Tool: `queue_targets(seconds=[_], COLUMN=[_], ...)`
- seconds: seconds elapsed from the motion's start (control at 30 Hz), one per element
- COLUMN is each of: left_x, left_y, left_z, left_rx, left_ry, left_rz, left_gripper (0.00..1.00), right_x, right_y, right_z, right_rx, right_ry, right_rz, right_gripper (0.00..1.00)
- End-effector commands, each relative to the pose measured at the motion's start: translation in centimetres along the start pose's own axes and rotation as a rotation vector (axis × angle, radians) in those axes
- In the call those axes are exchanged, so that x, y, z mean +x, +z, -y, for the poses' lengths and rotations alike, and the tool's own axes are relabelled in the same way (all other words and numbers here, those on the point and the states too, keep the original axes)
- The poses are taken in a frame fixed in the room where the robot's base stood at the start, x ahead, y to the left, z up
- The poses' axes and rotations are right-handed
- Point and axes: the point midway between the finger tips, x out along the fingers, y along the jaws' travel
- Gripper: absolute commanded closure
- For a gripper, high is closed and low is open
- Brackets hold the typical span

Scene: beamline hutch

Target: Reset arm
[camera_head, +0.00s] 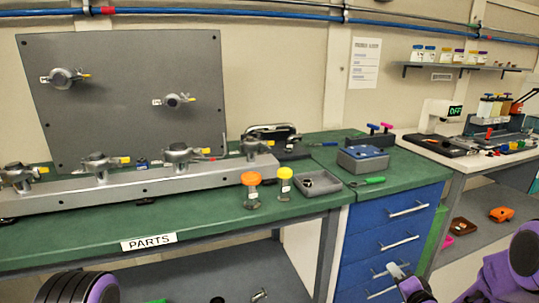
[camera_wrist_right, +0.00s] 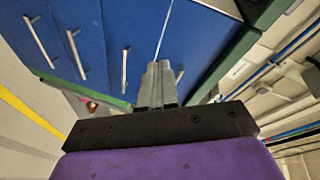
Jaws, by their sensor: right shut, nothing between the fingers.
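My right gripper (camera_head: 396,271) is at the bottom of the head view, in front of the blue drawer cabinet (camera_head: 372,240). It is shut and empty. In the right wrist view its fingers (camera_wrist_right: 160,75) are together, pointing toward the blue drawers and their silver handles. Whether the fingertips touch the cabinet front cannot be told. Part of my left arm (camera_head: 80,288) shows at the bottom left of the head view; the left gripper is not visible.
The green workbench (camera_head: 200,225) carries a long metal rail (camera_head: 130,188) with several valves, an orange knob (camera_head: 251,180), a yellow knob (camera_head: 284,175), a grey tray (camera_head: 318,184) and a blue-topped box (camera_head: 362,158). A white-topped table (camera_head: 465,160) stands right. Open floor lies before the cabinet.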

Motion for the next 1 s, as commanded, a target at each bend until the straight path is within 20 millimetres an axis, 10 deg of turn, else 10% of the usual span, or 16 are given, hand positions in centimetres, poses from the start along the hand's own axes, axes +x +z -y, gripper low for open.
queue_targets(seconds=[0.2, 0.5, 1.0], left_x=[-1.6, -3.1, -3.5], left_y=[-0.7, -1.3, -1.4], left_z=[0.1, 0.3, 0.3], left_rx=[0.000, 0.000, 0.000], left_ry=[0.000, 0.000, 0.000], left_rz=[0.000, 0.000, 0.000], left_gripper=[0.27, 0.27, 0.27], right_x=[-13.4, -32.7, -35.0], right_y=[11.7, 18.3, 19.2], right_z=[-10.6, -15.2, -15.8], right_rx=[-0.384, -0.599, -0.623], right_ry=[0.561, 0.994, 1.015], right_rz=[0.183, 0.517, 0.581], right_gripper=[1.00, 1.00, 1.00])
